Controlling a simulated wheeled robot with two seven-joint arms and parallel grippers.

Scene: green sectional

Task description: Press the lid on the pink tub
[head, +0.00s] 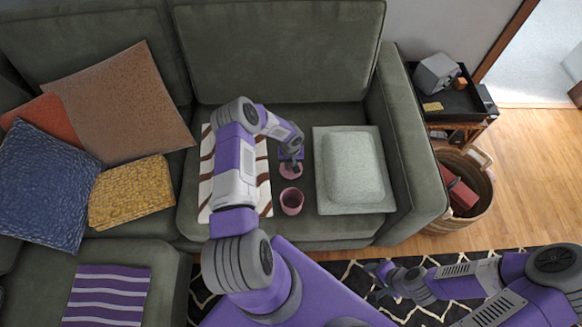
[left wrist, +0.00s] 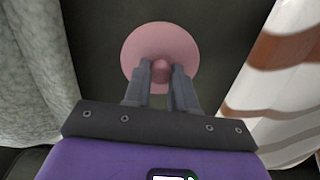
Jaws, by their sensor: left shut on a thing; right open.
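The pink tub (head: 292,201) stands upright and open on the green seat cushion, between the striped cloth and the pale folded fabric. The pink lid (head: 291,172) is just behind the tub, under my left gripper (head: 291,163). In the left wrist view my left gripper (left wrist: 160,75) is shut on the knob of the round lid (left wrist: 150,48). I cannot tell whether the lid touches the cushion. The tub is not in the left wrist view. My right gripper (head: 378,275) is at the lower right over the rug, far from the tub; its fingers are small and unclear.
A brown-and-white striped cloth (head: 207,190) lies left of the tub, and a pale grey-green folded stack (head: 356,170) lies right of it. The sofa arm (head: 405,150) rises further right. A wicker basket (head: 477,205) and a black tray table (head: 455,100) stand beyond it. Cushions (head: 122,100) fill the left.

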